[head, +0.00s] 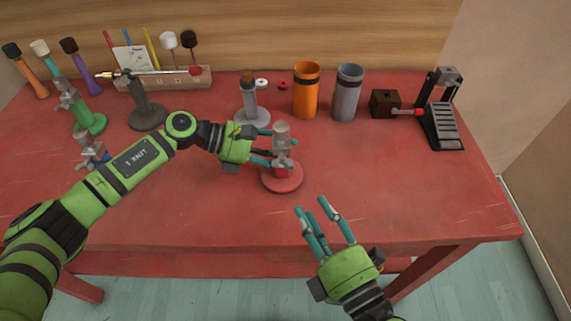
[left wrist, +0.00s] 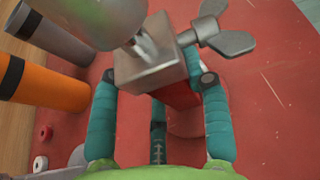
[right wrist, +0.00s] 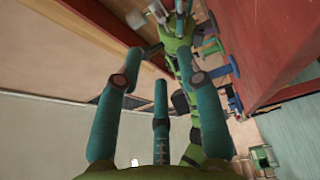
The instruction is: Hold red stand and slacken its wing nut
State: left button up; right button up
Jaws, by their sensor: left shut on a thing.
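The red stand (head: 284,181) stands upright on the red table, with a round red base and a grey clamp head (head: 282,133) on top. My left gripper (head: 278,158) is shut on the red stand's post, just below the clamp block. In the left wrist view its fingers (left wrist: 158,110) lie on both sides of the post. The grey wing nut (left wrist: 232,42) sticks out to the right of the clamp block (left wrist: 152,70) in that view. My right gripper (head: 324,218) is open and empty in front of the table's front edge, apart from the stand.
An orange cup (head: 306,95) and a grey cup (head: 347,98) stand behind the stand. Green (head: 93,124), dark (head: 147,117) and grey (head: 253,118) stands are to the left and behind. The front right tabletop is clear.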

aim_at(284, 166)
jog(key=x, duration=1.2)
jog(key=shift+s, duration=0.1)
grip_shut()
